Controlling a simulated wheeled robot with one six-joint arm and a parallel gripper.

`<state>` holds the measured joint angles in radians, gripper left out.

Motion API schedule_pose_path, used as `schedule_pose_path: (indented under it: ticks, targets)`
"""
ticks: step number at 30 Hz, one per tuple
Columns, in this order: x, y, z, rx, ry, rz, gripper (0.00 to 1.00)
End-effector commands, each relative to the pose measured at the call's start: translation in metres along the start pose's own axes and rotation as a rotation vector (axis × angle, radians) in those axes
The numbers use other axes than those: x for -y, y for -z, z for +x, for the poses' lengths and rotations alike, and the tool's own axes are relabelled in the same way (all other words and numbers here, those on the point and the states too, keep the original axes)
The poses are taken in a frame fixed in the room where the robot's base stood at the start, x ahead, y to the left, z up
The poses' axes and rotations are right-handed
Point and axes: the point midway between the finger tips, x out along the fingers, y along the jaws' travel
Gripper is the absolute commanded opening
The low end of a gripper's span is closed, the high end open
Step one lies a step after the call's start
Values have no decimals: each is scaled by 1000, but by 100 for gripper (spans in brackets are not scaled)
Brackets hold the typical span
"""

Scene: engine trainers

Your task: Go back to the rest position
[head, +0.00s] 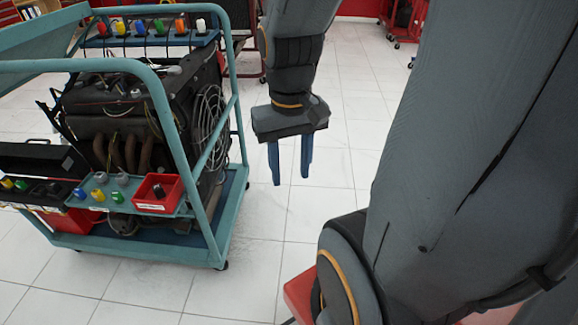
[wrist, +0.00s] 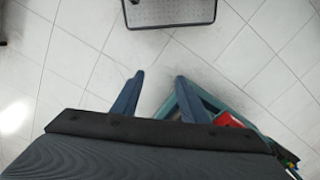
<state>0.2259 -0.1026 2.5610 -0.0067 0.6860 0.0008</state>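My gripper (head: 289,163) hangs in the air with its two blue fingers pointing down, right of the engine trainer cart. The fingers are spread apart with nothing between them. In the wrist view my gripper (wrist: 155,95) also shows open and empty above white floor tiles. My grey arm fills the right side of the head view and hides what is behind it.
A teal-framed cart (head: 160,100) carries an engine (head: 125,115), colored connectors and a red bin (head: 158,193). A corner of the cart (wrist: 190,100) lies close to my right finger in the wrist view. White floor (head: 330,200) is clear below my gripper.

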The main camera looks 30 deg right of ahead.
Motion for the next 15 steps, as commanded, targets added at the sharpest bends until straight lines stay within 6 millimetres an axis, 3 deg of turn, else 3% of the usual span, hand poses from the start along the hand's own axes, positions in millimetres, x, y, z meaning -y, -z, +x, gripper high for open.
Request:
schedule_pose_path:
  ticks: [5, 15]
  targets:
    - [11, -2, -10, 2, 2, -36, 40]
    - [60, -15, -44, -1, 7, -191, 40]
